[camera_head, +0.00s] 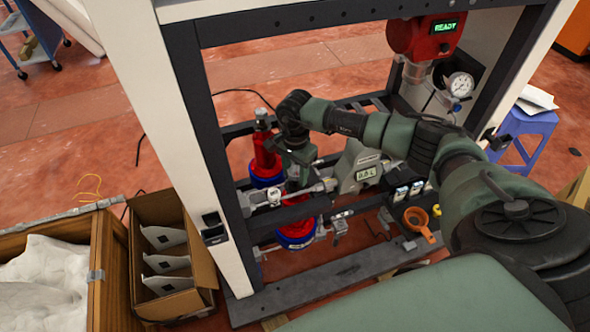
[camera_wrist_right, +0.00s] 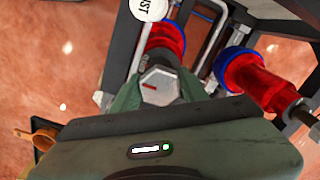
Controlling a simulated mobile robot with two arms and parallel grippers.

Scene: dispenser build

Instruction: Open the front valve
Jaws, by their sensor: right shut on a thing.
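My right gripper (camera_head: 299,172) reaches down into the dark frame over the pipework. In the right wrist view its green fingers (camera_wrist_right: 158,92) are shut around a grey hexagonal valve knob (camera_wrist_right: 160,78) with a short red mark on its face. I take this knob to be the front valve's handle; in the head view the gripper hides it. A red cylinder with blue bands (camera_head: 296,229) sits below the gripper, and another (camera_head: 264,163) stands behind it to the left. My left gripper is in neither view.
A dark-and-white frame post (camera_head: 190,130) stands left of the arm. A cardboard box (camera_head: 205,262) stands outside, lower left.

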